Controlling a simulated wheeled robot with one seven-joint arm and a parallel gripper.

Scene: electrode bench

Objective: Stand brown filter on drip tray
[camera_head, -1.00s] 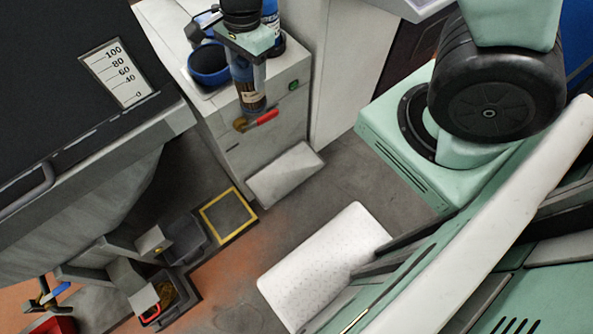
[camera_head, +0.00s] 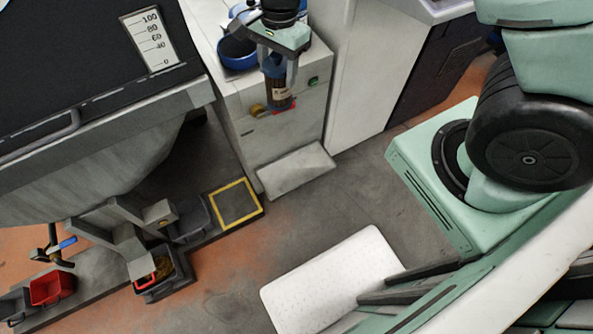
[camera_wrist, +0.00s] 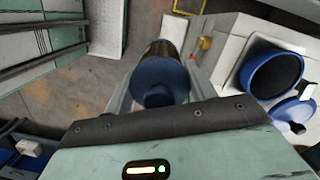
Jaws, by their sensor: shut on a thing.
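My gripper (camera_head: 279,70) is shut on the brown filter (camera_head: 278,92), a dark brown cylinder with a pale label. It hangs roughly upright in front of the white cabinet, above the floor. In the wrist view, the filter's round blue end (camera_wrist: 158,85) faces the camera between the two fingers of my gripper (camera_wrist: 160,82), with its brown body (camera_wrist: 162,48) beyond. I cannot tell for sure which surface is the drip tray.
The white cabinet (camera_head: 262,133) has a blue round container (camera_head: 238,52) on top and a grey slab (camera_head: 296,170) at its foot. Several bins and grey stands, including a red bin (camera_head: 52,287), are at lower left. Grey floor (camera_head: 345,200) is open at centre.

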